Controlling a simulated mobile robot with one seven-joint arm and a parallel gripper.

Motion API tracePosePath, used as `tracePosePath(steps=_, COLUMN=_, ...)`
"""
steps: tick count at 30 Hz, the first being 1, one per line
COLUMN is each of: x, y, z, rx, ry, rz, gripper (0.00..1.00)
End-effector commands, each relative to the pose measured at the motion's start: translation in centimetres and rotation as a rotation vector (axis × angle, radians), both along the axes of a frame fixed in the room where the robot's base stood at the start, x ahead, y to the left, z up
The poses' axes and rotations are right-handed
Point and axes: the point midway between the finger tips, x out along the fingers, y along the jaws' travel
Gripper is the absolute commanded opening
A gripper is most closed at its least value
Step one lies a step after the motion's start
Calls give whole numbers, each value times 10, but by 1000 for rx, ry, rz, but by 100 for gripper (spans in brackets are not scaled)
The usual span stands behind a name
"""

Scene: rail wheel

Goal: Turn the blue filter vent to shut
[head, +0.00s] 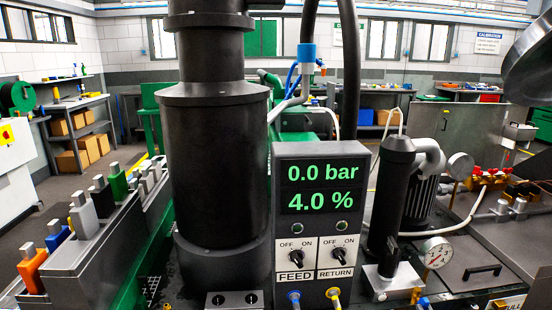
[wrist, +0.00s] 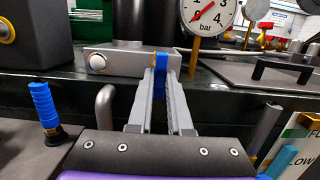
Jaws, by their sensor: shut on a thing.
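The blue filter vent (wrist: 161,62) shows as a small blue piece at the front of a silver block (wrist: 120,63) in the wrist view. My gripper (wrist: 160,74) is shut on it, with one grey finger on each side. The fingers hide most of the vent, so its turn angle cannot be told. In the head view a small blue piece (head: 424,302) shows low, beside the brass fitting (head: 416,294) at the foot of the black filter (head: 394,200). My gripper is not clearly visible in the head view.
A dial gauge (wrist: 208,14) stands just right above my fingers. A blue ribbed handle (wrist: 44,104) on a brass base stands at the left. A dark ledge crosses behind the fingers. The control box (head: 319,220) reads 0.0 bar and 4.0 %, above FEED and RETURN switches.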

Motion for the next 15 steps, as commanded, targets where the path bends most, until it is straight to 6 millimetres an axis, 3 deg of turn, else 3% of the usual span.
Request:
tracePosePath(steps=10, x=0, y=0, z=1, rx=15, ry=1, rz=0, gripper=0)
tracePosePath(steps=15, x=0, y=1, z=3, rx=162, ry=14, rz=-1, gripper=0)
